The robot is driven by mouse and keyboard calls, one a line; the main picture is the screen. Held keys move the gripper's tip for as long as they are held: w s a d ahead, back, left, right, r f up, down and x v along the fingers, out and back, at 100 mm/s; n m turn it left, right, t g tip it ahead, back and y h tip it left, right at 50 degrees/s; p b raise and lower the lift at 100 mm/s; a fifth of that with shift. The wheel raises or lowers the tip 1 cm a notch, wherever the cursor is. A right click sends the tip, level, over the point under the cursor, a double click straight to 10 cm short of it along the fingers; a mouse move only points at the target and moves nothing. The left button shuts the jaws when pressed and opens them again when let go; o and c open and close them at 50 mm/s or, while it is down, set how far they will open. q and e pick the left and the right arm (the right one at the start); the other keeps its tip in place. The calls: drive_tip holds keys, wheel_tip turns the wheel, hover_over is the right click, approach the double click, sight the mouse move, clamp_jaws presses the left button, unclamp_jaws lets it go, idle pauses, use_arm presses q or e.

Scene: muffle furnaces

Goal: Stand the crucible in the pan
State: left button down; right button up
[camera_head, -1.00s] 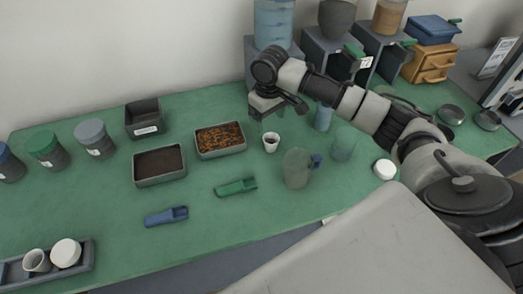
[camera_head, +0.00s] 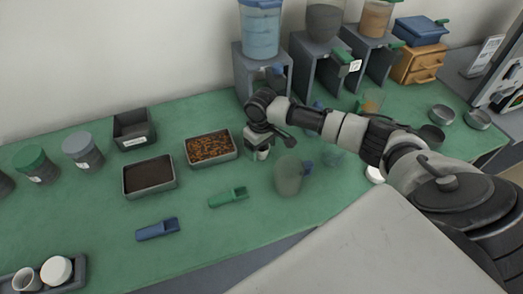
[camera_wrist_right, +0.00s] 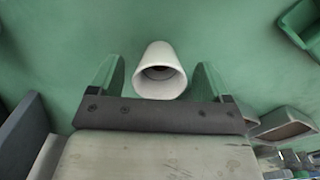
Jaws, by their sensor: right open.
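The crucible, a small white tapered cup (camera_wrist_right: 160,72), stands upright on the green bench between my right gripper's fingers in the wrist view. Green shows on both sides of it, so the fingers look apart from it. In the head view my right gripper (camera_head: 259,149) is low over the crucible and mostly hides it. The gripper is open. Shallow round grey dishes (camera_head: 441,114) (camera_head: 477,119) at the back right look like pans; I cannot tell which is the task's pan. My left gripper is not in view.
A tray of orange-brown grains (camera_head: 211,149) is just left of the gripper, with a dark-filled tray (camera_head: 149,175) beyond it. A clear jug (camera_head: 289,175) stands close on the right. Green (camera_head: 228,197) and blue (camera_head: 157,229) scoops lie in front. Dispensers (camera_head: 262,65) line the back.

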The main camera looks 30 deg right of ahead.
drive_tip(key=c, duration=1)
drive_tip(key=shift+r, duration=0.1)
